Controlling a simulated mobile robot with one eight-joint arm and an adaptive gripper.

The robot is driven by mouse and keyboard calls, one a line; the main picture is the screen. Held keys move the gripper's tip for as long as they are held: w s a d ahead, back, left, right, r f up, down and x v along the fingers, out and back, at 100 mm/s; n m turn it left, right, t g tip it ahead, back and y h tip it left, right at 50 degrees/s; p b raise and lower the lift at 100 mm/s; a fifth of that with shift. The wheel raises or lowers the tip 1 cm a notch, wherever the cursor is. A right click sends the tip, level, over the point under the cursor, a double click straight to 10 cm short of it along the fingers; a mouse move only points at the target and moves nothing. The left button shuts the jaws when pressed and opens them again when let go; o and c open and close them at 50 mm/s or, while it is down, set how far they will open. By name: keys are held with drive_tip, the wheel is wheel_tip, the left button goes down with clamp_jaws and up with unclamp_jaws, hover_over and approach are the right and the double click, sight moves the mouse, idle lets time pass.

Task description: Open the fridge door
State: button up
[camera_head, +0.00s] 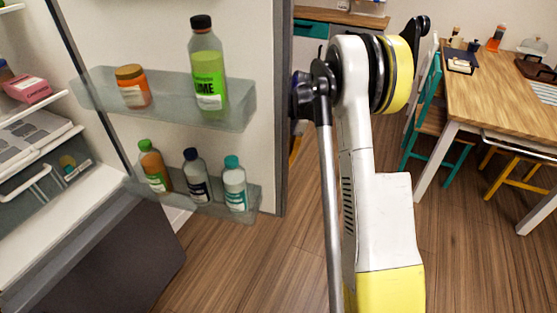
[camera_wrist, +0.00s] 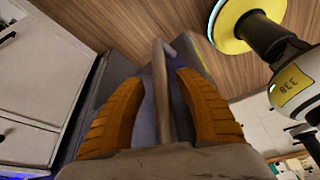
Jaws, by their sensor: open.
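The fridge door (camera_head: 255,40) stands wide open in the head view, its inner face turned toward me. Its two shelves hold bottles and an orange jar. The fridge interior (camera_head: 40,140) is open to view at the left. In the wrist view, my gripper (camera_wrist: 158,80) has its orange fingers spread on both sides of a grey bar handle (camera_wrist: 161,95). The fingers are apart, and I cannot tell whether either touches the bar. In the head view, my gripper is hidden behind the door's outer edge.
A wooden table (camera_head: 500,90) with things on it stands at the back right, with a teal chair (camera_head: 428,100) and a yellow stool (camera_head: 515,170) near it. Wooden floor (camera_head: 250,265) is clear below the door. A pink box (camera_head: 27,89) sits inside the fridge.

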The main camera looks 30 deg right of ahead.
drive_tip(key=v, duration=1.1)
drive_tip(key=shift+r, duration=0.4)
drive_tip(key=shift+d+f, duration=0.1)
